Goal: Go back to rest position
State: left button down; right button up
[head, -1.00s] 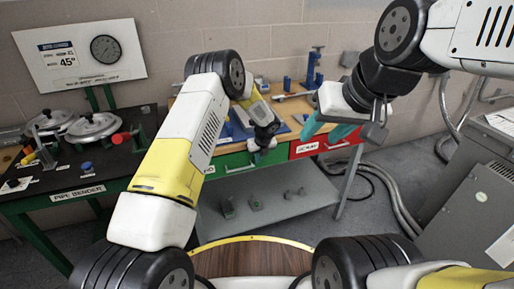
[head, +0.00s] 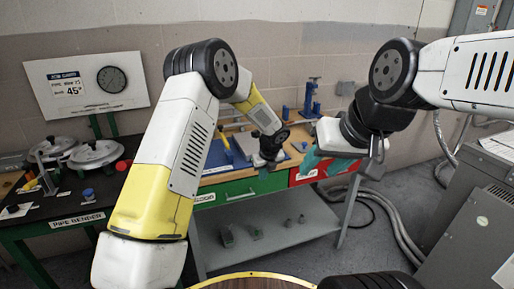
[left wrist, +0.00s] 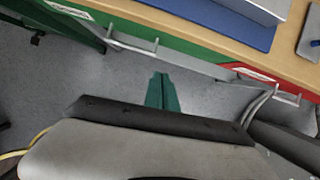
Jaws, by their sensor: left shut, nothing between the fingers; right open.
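My left gripper (head: 266,160) hangs in front of the workbench (head: 266,188) in the head view, its fingers hard to make out there. In the left wrist view its green fingers (left wrist: 162,92) are together with nothing between them, above the grey floor and in front of the bench drawers. My right gripper (head: 318,162) is further right in the head view, its teal fingers in front of the red drawer (head: 336,169). It is open, and no object shows in it. Both grippers look clear of the bench.
A pipe bender table (head: 75,212) stands at the left under a sign (head: 88,78) with a dial. Blue parts stand on the workbench, and a shelf (head: 262,228) lies below. A grey cabinet (head: 475,240) stands at the right, with cables on the floor beside it.

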pick_arm(q)
jog(key=s+a+r+n, duration=0.6)
jog(key=a+r+n, duration=0.1)
jog(key=r, duration=0.4)
jog(key=s+a+r+n, duration=0.6)
jog(key=r+n, duration=0.1)
jog(key=r, duration=0.3)
jog(key=s+a+r+n+h, duration=0.1)
jog(key=s+a+r+n, duration=0.1)
jog(key=s+n, duration=0.3)
jog(key=s+a+r+n+t+h, duration=0.1)
jog(key=s+a+r+n, duration=0.1)
jog(key=s+n, duration=0.4)
jog(key=s+a+r+n+t+h, duration=0.1)
jog(key=s+n, duration=0.4)
jog(key=s, duration=0.7)
jog(key=shift+s+a+r+n, duration=0.4)
jog(key=shift+a+r, duration=0.15)
jog(key=shift+r, duration=0.2)
